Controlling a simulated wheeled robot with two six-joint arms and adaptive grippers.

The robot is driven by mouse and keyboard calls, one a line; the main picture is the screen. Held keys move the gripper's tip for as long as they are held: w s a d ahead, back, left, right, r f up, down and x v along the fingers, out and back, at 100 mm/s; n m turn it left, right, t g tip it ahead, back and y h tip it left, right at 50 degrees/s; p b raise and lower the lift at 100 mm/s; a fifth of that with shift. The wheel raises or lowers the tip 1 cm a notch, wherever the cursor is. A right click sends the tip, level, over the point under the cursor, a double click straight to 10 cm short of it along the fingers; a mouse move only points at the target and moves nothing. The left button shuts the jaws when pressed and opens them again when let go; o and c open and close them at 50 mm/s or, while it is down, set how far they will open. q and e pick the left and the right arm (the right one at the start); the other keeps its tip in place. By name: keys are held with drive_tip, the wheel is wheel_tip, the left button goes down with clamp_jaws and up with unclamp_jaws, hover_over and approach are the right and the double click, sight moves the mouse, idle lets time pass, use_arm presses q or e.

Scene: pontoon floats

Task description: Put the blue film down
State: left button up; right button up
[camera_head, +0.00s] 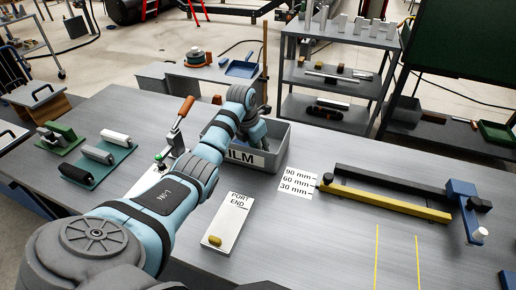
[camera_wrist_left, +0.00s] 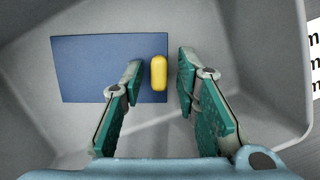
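The blue film (camera_wrist_left: 85,68) is a flat dark-blue rectangle in the left wrist view, lying in a grey bin (camera_wrist_left: 265,110). A yellow grip piece (camera_wrist_left: 158,72) sits at its right edge. My left gripper (camera_wrist_left: 160,70) is open, with one green-padded finger on each side of the yellow piece and a visible gap to each. In the head view the same bin, labelled FILM (camera_head: 242,155), stands on the bench, and my left arm reaches into it. The film and fingertips are hidden there. My right gripper is not in view.
A white PORT END plate (camera_head: 228,224) with a yellow knob lies in front of the bin. A yellow-and-black bar rig (camera_head: 385,201) and a 30/60/90 mm scale are to the right. A red-handled lever tool (camera_head: 177,130) stands left. Yellow lines mark clear bench at front right.

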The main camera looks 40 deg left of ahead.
use_arm(q)
drive_tip(key=shift+r, duration=0.35)
drive_tip(key=p+v, duration=0.1)
drive_tip(key=v, duration=1)
drive_tip(key=shift+s+r+p, duration=0.2)
drive_tip(key=shift+r+p, duration=0.15)
